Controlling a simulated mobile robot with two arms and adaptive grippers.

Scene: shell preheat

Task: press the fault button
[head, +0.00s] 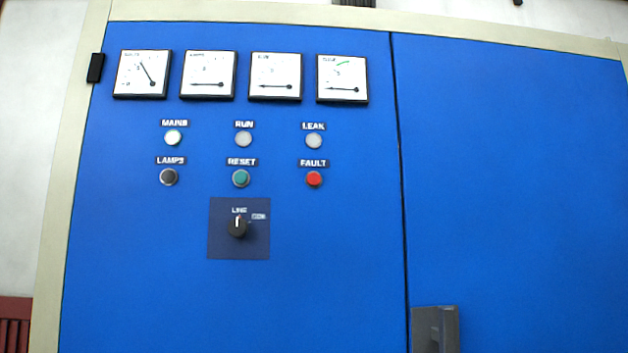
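The fault button (314,179) is a round red button on the blue cabinet's left door, in the head view. The label FAULT (313,163) is just above it. The green RESET button (240,178) is to its left, and the black LAMPS button (168,177) is farther left. The grey LEAK lamp (313,141) is above the fault label. Neither of my grippers shows in the head view, and nothing covers the fault button.
Several dial gauges (209,76) line the door's top. The MAINS lamp (173,138) looks bright white; the RUN lamp (243,139) is grey. A black LINE rotary switch (237,227) sits below the buttons. A grey handle (435,330) is at the lower right. The space before the panel looks clear.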

